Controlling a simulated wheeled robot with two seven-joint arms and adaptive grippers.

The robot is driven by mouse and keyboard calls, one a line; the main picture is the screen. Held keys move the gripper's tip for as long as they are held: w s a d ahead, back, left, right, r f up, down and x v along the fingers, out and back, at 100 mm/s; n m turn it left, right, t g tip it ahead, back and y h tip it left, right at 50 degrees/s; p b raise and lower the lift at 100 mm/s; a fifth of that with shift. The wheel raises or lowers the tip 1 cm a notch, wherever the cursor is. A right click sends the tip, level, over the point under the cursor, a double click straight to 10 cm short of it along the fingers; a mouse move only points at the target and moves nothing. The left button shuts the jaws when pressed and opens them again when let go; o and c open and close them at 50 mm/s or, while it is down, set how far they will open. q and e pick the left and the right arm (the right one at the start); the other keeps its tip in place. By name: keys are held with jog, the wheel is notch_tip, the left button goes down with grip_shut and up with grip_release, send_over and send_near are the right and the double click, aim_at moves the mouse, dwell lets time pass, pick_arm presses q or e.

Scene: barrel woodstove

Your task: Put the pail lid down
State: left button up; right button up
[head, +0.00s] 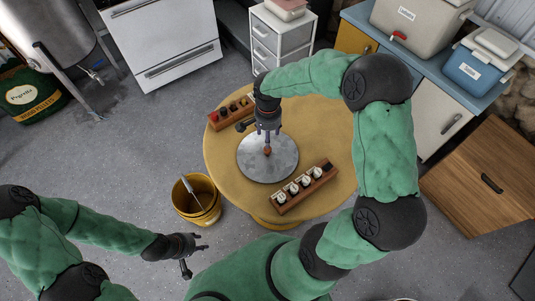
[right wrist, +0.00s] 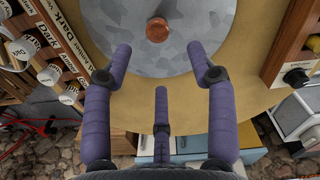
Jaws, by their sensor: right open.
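The pail lid is a round, mottled grey metal disc (head: 262,171) lying flat on the round yellow table, with a reddish-brown knob (head: 267,151) at its middle. In the right wrist view the lid (right wrist: 185,55) fills the top centre, and its knob (right wrist: 158,29) lies just beyond the fingertips. My right gripper (head: 268,132) is over the lid near the knob. In the right wrist view its purple fingers (right wrist: 160,62) are spread, with nothing between them. My left gripper (head: 195,254) is open and empty, low over the floor beside the yellow bucket (head: 190,209).
On the table (head: 225,172), a wooden rack with white-topped pieces (head: 305,187) stands at the lid's lower right. Another wooden rack (head: 231,112) stands at its upper left. The bucket on the floor holds a tool. A blue-topped counter with coolers (head: 412,24) stands upper right.

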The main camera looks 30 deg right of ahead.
aim_at(267, 152)
notch_tip(267, 152, down, 4)
jog(key=shift+f+b, duration=0.15)
jog(key=shift+b, duration=0.4)
jog(key=f+b, duration=0.1)
jog(key=f, duration=0.1)
jog(key=f+b, duration=0.1)
jog(key=f, duration=0.2)
jog(key=shift+s+a, duration=0.1)
jog(key=shift+a, duration=0.1)
grip_shut()
